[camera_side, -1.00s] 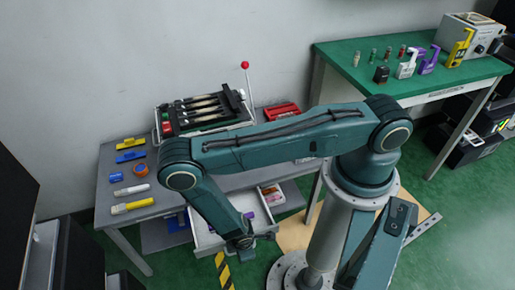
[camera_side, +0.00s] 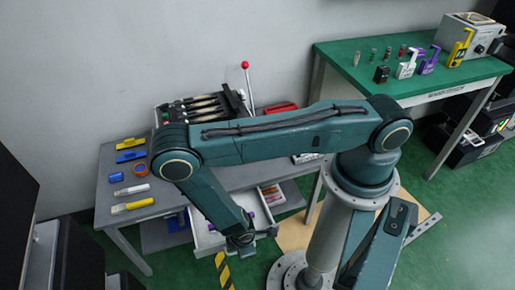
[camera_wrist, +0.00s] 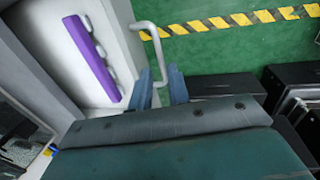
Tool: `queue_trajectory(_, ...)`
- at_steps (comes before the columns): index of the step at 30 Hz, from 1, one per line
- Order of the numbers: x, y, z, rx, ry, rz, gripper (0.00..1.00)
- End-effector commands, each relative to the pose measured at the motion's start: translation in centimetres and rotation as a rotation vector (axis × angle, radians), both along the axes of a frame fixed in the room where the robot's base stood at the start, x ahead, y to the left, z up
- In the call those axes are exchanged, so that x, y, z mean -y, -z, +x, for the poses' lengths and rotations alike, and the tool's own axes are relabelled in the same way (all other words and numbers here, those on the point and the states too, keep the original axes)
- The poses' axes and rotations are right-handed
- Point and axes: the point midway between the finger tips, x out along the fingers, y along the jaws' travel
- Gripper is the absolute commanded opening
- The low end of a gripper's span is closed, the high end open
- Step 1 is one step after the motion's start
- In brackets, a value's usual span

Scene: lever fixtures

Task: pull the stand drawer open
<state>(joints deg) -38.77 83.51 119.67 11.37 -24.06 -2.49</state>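The stand drawer (camera_side: 206,243) is a light tray pulled out from under the grey workbench. It stands open in the side view, with a purple item and other small things inside. In the wrist view the drawer's pale wall (camera_wrist: 115,45) shows, with a light grey bar handle (camera_wrist: 157,42) on its outer side. My gripper (camera_side: 241,239) is low at the drawer's front. In the wrist view its two blue fingers (camera_wrist: 162,88) stand on either side of the handle bar, close against it. My arm link hides the finger bases and part of the drawer.
The grey bench (camera_side: 180,200) carries small tools, a rack (camera_side: 205,103) and a red-knobbed lever (camera_side: 248,85). A purple bar (camera_wrist: 92,60) lies in the drawer. Yellow-black floor tape (camera_side: 223,271) and dark boxes (camera_wrist: 225,85) are beyond the handle. Green floor is open in front.

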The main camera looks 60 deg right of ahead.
Motion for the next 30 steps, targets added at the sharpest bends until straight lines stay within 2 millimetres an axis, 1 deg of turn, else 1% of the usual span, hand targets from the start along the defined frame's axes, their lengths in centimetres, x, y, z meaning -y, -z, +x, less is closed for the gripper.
queue_trajectory(3, -0.2, -1.7, -0.2, 0.001, 0.000, 0.001, 0.18)
queue_trajectory(18, -1.0, -7.5, -1.0, 0.001, 0.001, 0.002, 0.18)
queue_trajectory(24, -1.2, -9.1, -1.2, -0.001, 0.001, 0.001, 0.18)
queue_trajectory(30, -1.2, -9.7, -1.3, -0.001, 0.001, 0.001, 0.18)
